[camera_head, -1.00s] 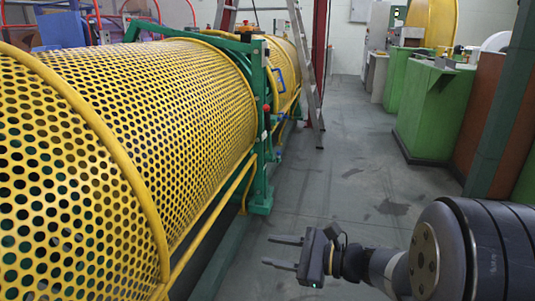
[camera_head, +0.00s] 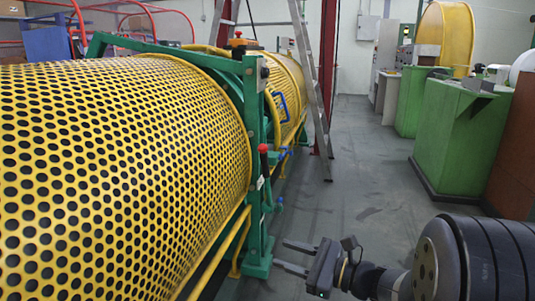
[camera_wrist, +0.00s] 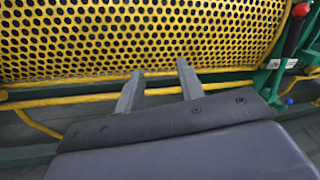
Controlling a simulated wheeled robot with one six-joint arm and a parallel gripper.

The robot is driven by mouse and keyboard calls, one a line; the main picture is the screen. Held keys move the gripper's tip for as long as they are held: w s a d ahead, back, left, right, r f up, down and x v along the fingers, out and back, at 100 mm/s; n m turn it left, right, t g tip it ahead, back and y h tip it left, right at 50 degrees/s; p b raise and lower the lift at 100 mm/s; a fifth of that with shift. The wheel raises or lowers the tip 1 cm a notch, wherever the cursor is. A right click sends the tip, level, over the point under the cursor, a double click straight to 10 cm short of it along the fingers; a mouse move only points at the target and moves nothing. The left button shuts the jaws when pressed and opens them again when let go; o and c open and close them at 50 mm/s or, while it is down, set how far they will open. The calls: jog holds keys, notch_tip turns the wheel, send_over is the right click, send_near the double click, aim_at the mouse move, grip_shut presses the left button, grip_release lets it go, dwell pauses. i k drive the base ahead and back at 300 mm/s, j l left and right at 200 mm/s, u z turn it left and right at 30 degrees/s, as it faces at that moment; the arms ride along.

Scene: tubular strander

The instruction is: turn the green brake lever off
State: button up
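A lever with a red grip (camera_head: 263,158) stands upright against the green frame post (camera_head: 253,110) at the end of the yellow perforated guard. No wholly green lever can be told apart from the green frame. My gripper (camera_head: 283,254) is open and empty, in front of and below the lever in the head view. In the wrist view its two fingers (camera_wrist: 160,69) point toward the yellow guard, left of the lever, touching nothing.
The yellow perforated guard (camera_head: 120,150) fills the left side, with a yellow rail along its lower edge. Blue handles (camera_head: 285,152) sit beyond the green post. A ladder (camera_head: 313,90) stands behind. Green cabinets (camera_head: 460,140) line the right; the grey aisle floor (camera_head: 355,180) between is clear.

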aim_at(267, 182)
jog(key=i+l, duration=0.15)
jog(key=i, duration=0.35)
jog(key=i+l, duration=0.1)
jog(key=i, duration=0.4)
jog(key=i+l, duration=0.15)
jog(key=i, duration=0.3)
